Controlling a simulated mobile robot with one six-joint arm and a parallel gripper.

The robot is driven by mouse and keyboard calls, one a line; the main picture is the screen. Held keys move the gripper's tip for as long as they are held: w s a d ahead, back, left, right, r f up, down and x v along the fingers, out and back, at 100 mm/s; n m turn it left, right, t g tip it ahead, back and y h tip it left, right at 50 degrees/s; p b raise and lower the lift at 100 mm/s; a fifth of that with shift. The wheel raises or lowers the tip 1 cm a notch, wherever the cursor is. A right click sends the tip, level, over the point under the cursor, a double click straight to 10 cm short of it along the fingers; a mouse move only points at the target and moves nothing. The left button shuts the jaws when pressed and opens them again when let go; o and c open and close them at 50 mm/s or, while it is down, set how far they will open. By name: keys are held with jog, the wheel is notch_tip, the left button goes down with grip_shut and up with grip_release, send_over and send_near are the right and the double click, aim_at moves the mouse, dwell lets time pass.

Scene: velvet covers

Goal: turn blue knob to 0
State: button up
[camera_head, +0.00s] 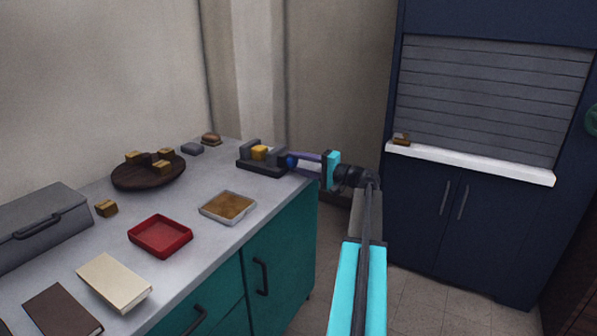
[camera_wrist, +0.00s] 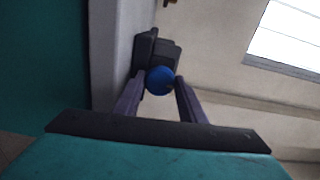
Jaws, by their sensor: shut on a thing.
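The blue knob (camera_wrist: 160,80) is a round ball on the end of a dark grey device (camera_wrist: 150,50). In the head view the blue knob (camera_head: 291,161) shows at the right end of that device (camera_head: 262,166), which has a yellow block between dark ends and stands at the counter's far right corner. My gripper (camera_wrist: 160,86) has its two purple-grey fingers on either side of the knob and is shut on it. In the head view my gripper (camera_head: 296,161) reaches in from the right. I see no number or marking on the knob.
The counter (camera_head: 205,175) holds a tray with a brown top (camera_head: 228,207), a red tray (camera_head: 160,236), a round dark board (camera_head: 125,177) with several small blocks, books and a grey box (camera_head: 40,222). A blue cabinet (camera_head: 450,215) with a white ledge stands right; floor between is open.

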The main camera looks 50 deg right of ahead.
jog(key=shift+f+n+b, duration=0.15)
jog(key=shift+n+b, duration=0.25)
jog(key=shift+n, duration=0.2)
jog(key=o, duration=1.1)
jog(key=shift+c, duration=0.2)
jog(key=shift+r+p, duration=0.2)
jog(key=shift+p, duration=0.2)
